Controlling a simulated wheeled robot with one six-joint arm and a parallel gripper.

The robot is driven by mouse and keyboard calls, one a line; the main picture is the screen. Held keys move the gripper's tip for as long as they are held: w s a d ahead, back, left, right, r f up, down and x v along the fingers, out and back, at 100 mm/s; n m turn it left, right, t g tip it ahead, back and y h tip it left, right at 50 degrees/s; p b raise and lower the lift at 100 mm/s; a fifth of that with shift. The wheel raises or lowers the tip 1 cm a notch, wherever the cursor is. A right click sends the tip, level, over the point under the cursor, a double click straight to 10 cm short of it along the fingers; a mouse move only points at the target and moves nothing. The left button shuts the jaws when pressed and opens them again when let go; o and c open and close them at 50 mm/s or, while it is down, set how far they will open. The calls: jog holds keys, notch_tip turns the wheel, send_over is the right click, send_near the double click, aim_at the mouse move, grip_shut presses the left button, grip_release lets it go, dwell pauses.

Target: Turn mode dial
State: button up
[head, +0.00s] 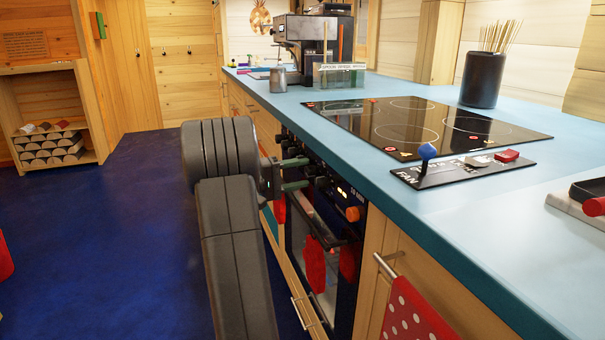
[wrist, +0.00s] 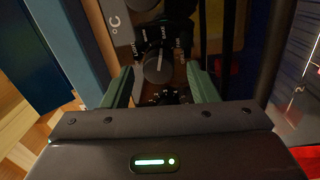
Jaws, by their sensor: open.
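The mode dial (wrist: 158,67) is a round dark-grey knob with a pale pointer line and white lettering around it, on the oven's front panel. In the wrist view it sits between the two green fingers of my gripper (wrist: 162,85), with a gap on each side. My gripper is open and faces the panel. In the head view my gripper (head: 307,174) reaches the oven (head: 325,235) from the left. Its fingers partly cover the black knobs there, so I cannot tell which one is the mode dial.
Another dial (wrist: 165,97) shows just below, partly hidden by my gripper body. An orange knob (head: 354,213) is farther right on the panel. The oven handle with red cloths (head: 315,263) juts out below. The blue countertop (head: 450,220) overhangs above.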

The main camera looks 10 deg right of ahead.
jog(key=s+a+p, duration=0.2)
jog(key=a, duration=1)
jog(key=shift+s+a+f+p, duration=0.15)
jog(key=shift+a+f+p, duration=0.1)
jog(key=shift+p, duration=0.15)
jog(key=w+d+b, duration=0.1)
jog(key=d, duration=0.3)
jog(key=d+b, duration=0.1)
jog(key=d, duration=0.4)
jog(key=w+d+b, duration=0.1)
jog(key=d, duration=0.3)
jog(key=shift+w+d+r, duration=0.3)
jog(key=shift+d, duration=0.1)
jog(key=shift+a, duration=0.15)
